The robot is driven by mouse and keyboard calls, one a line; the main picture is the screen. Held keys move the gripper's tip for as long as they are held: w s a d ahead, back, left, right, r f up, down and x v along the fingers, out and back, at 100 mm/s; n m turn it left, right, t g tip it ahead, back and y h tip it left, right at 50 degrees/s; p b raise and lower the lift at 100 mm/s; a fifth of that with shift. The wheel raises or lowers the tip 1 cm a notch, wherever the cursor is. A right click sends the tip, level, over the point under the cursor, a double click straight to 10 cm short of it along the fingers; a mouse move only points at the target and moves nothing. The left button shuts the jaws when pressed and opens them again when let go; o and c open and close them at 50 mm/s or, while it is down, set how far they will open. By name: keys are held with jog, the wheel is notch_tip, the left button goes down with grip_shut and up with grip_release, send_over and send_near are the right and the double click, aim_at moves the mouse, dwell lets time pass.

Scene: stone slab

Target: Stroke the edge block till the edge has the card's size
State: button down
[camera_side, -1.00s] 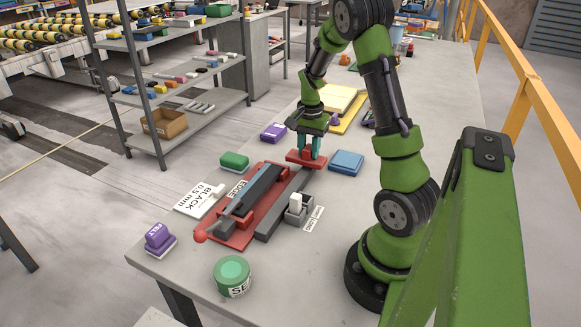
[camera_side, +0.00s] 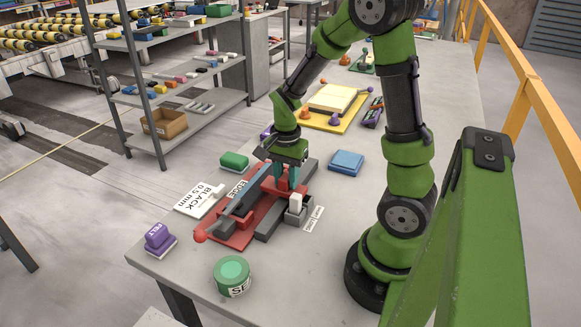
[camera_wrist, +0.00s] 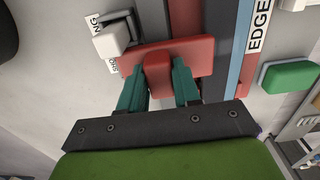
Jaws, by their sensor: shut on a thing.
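My gripper (camera_side: 287,182) is shut on the red edge block's handle; the block (camera_wrist: 193,57) shows between the teal fingers in the wrist view (camera_wrist: 160,82). In the side view the block sits over the dark rail beside the piece labelled EDGE (camera_side: 240,188), which lies in a red vise-like fixture (camera_side: 236,236). The EDGE label (camera_wrist: 259,28) also shows in the wrist view. The white card (camera_side: 199,199) reading BLACK 0.5 mm lies left of the fixture. The edge's size cannot be made out.
A grey holder with a white block (camera_side: 296,207) stands close right of the rail. A green block (camera_side: 234,160), a blue block (camera_side: 346,162), a purple FELT block (camera_side: 158,238) and a green tin (camera_side: 232,275) lie around the fixture.

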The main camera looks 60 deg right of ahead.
aim_at(286, 176)
jog(key=shift+r, duration=0.1)
jog(key=c, duration=0.9)
grip_release()
notch_tip(286, 176, up, 17)
jog(key=shift+f, duration=0.1)
